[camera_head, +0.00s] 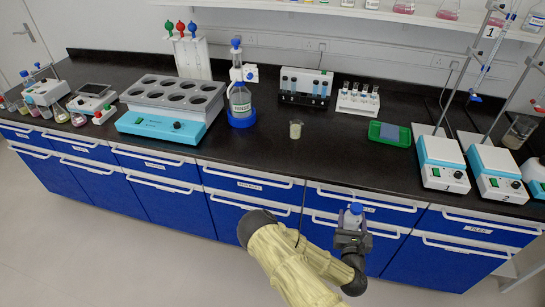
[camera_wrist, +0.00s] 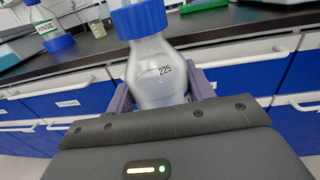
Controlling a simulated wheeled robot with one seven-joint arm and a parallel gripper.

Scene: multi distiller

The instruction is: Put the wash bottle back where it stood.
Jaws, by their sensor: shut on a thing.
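My gripper (camera_head: 352,228) is shut on a clear bottle with a blue cap (camera_head: 355,208), held upright in front of the counter's front edge. In the wrist view this bottle (camera_wrist: 157,72) shows the mark 225, with a finger on each side; its lower part is hidden behind the gripper body. I cannot tell whether it is the wash bottle. Another bottle, labelled RINSE (camera_head: 240,100), stands on the black counter in a blue base (camera_head: 242,121). Its label and blue base also show at the left of the wrist view (camera_wrist: 46,27).
A small beaker (camera_head: 296,130) stands on the black counter (camera_head: 325,150), right of the RINSE bottle. A block with several wells (camera_head: 165,125) is to the left. A tube rack (camera_head: 357,102), green tray (camera_head: 388,134) and stirrers (camera_head: 440,165) are to the right. Counter around the beaker is clear.

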